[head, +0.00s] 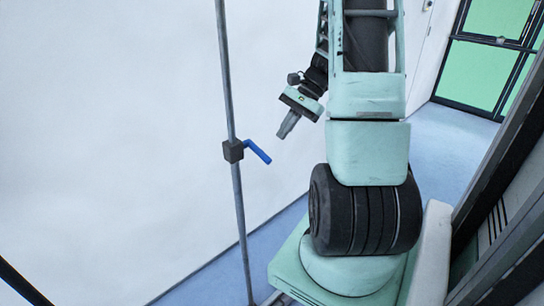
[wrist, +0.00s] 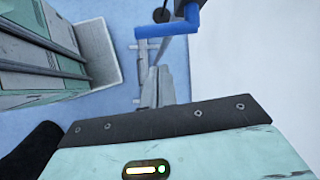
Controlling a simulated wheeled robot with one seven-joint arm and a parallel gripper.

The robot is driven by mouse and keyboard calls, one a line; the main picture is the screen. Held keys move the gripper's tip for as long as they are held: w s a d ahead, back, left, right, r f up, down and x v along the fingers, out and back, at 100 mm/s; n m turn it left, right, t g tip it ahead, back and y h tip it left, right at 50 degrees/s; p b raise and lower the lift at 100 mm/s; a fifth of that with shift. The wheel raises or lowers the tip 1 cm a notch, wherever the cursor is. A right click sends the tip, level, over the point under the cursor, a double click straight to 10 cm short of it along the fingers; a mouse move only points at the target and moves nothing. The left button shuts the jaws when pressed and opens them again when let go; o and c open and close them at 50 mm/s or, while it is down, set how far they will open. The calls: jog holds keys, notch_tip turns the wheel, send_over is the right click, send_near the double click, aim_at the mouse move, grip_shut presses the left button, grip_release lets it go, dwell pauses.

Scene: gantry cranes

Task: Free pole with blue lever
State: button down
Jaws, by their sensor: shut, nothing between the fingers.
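A thin grey pole (head: 238,200) runs nearly upright through the left part of the head view. A dark clamp block (head: 233,151) sits around or on it at mid height. A blue lever (head: 258,152) sticks out from the block to the right and slightly down. My gripper (head: 284,134) is to the right of the lever and a little above it in the picture, apart from it. Its fingers are shut and empty, pointing down-left. In the wrist view the blue lever (wrist: 168,29) shows at the top, beyond the shut gripper fingers (wrist: 157,72).
A white wall (head: 110,120) stands behind the pole. A blue floor (head: 450,145) shows below and at the right. A green-paned door (head: 480,72) is at the upper right, and a dark frame (head: 500,180) runs along the right edge. Space between gripper and lever looks clear.

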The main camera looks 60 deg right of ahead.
jog(key=w+a+f+m+t+p, duration=0.1)
jog(key=a+f+p, duration=0.1)
jog(key=a+f, duration=0.3)
jog(key=shift+p, duration=0.3)
dwell(0.5)
jog(key=shift+d, duration=0.1)
jog(key=r+g+p, duration=0.1)
jog(key=p, duration=0.2)
jog(key=shift+r+m, duration=0.3)
jog(key=shift+r, duration=0.25)
